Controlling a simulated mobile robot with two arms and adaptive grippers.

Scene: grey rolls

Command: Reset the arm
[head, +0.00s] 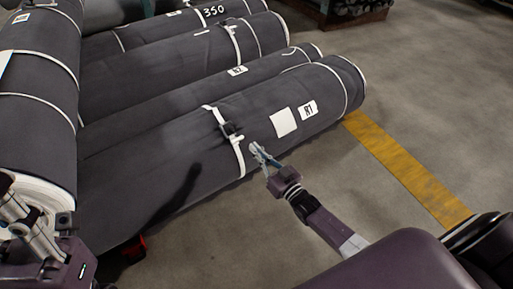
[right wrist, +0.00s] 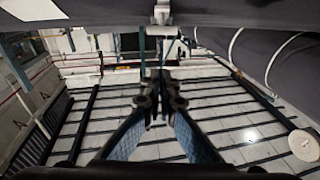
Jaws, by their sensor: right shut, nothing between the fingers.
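Several large dark grey rolls lie side by side in the head view. The nearest roll (head: 190,150) has white straps, a blank white label (head: 284,122) and a label reading R7 (head: 308,110). My right gripper (head: 256,148) is by this roll's near side, close to a white strap (head: 228,142); I cannot tell whether it touches. It is shut and empty, and its blue-sided fingers (right wrist: 163,100) converge in the right wrist view. My left gripper (head: 18,215) shows partly at the lower left, beside an upright-looking roll's white end; its jaw state is unclear.
A yellow floor stripe (head: 410,172) runs right of the rolls. The grey concrete floor (head: 430,90) is clear at right.

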